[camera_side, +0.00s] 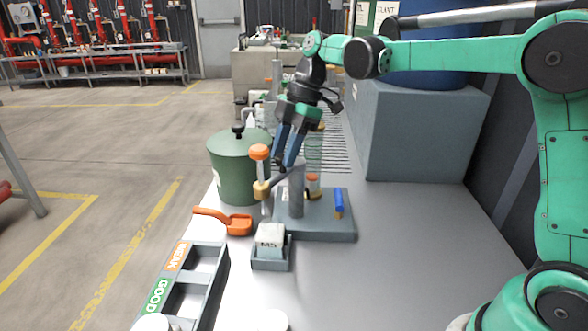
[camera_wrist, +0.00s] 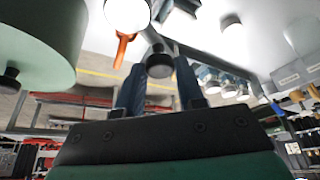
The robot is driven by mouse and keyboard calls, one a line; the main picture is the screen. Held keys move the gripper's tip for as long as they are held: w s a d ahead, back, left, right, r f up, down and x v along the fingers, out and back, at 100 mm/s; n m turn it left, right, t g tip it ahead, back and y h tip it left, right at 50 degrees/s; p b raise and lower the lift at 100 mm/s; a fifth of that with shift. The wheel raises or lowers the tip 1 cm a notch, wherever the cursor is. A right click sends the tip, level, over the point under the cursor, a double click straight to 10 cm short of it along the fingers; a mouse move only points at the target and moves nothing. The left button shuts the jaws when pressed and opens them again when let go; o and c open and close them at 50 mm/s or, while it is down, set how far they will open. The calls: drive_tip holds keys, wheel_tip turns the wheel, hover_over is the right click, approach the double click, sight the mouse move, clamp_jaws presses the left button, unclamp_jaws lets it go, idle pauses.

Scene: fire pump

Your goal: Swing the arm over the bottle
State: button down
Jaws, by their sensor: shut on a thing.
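A grey post (camera_side: 296,192) stands on a grey base plate (camera_side: 325,222). A grey swing arm (camera_side: 286,176) reaches from the post to a brass collar (camera_side: 262,190) on an upright rod with an orange top (camera_side: 259,152). My gripper (camera_side: 283,165) points down at this swing arm and is shut on it or its knob. In the wrist view a dark round knob (camera_wrist: 160,64) sits between the fingers. A white labelled piece (camera_side: 270,238) sits in a small grey holder just in front of the rod. An orange-capped brass jar (camera_side: 312,186) stands behind the post; I cannot tell which is the bottle.
A green lidded pot (camera_side: 238,165) stands close left of the rod. An orange-handled tool (camera_side: 225,220) lies in front of it. A GOOD/WEAK tray (camera_side: 205,262) is at front left. A blue handle (camera_side: 339,204) stands on the plate. The bench's right front is clear.

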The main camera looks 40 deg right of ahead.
drive_tip(key=shift+s+d+n+g, duration=0.15)
drive_tip(key=shift+n+g, duration=0.15)
drive_tip(key=shift+n, duration=0.3)
drive_tip(key=shift+s, duration=0.1)
drive_tip(key=c, duration=0.5)
unclamp_jaws()
drive_tip(key=shift+c, duration=0.2)
drive_tip(key=v, duration=0.5)
drive_tip(key=shift+r, duration=0.3)
